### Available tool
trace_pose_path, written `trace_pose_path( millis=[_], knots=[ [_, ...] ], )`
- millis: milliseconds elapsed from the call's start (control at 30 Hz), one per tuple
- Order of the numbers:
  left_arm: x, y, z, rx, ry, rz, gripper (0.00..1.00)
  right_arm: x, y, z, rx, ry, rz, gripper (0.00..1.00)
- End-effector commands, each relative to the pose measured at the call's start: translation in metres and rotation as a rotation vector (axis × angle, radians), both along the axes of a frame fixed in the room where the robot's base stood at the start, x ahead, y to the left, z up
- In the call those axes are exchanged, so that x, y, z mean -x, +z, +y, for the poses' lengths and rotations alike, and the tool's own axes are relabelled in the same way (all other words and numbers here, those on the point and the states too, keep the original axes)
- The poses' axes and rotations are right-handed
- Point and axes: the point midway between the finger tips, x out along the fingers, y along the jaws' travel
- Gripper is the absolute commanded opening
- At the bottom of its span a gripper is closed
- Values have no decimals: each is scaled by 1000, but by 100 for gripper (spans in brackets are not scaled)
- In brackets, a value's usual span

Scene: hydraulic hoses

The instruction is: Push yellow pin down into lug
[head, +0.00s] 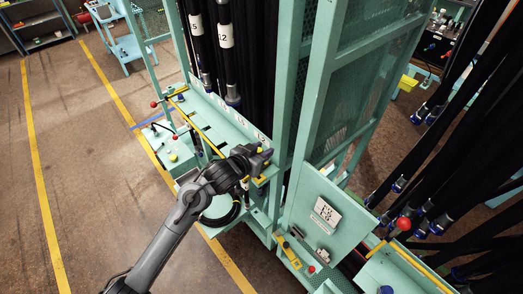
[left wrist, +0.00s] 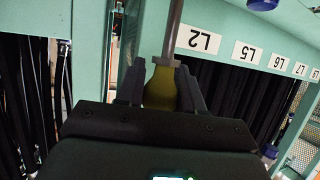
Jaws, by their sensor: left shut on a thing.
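My left gripper (head: 260,156) is at the green frame, near the middle of the head view. In the left wrist view the gripper (left wrist: 161,88) is shut on a yellow-olive body (left wrist: 160,88), which looks like the yellow pin's grip. A grey metal rod (left wrist: 174,30) with a collar runs from it toward the top edge of that view. The pin's far end is out of the picture. I cannot make out the lug, or whether the pin is in it. My right gripper is not in view.
A green panel carries white labels (left wrist: 246,53), upside down in the wrist view. Black hoses (head: 238,50) hang behind the frame. A black hose loop (head: 222,212) lies below the gripper. A red knob (head: 403,223) stands at the right. Open floor (head: 80,180) lies left.

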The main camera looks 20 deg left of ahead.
Motion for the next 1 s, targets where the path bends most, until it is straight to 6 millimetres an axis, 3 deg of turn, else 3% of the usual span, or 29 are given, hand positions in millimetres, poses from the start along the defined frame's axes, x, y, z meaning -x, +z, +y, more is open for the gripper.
trace_pose_path(
  millis=[200, 1000],
  knots=[
    [0, 2, 0, -1, 0, 2, 7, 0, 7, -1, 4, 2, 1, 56],
    [0, -33, 0, 0, 0, 2, 7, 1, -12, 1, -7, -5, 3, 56]
  ],
)
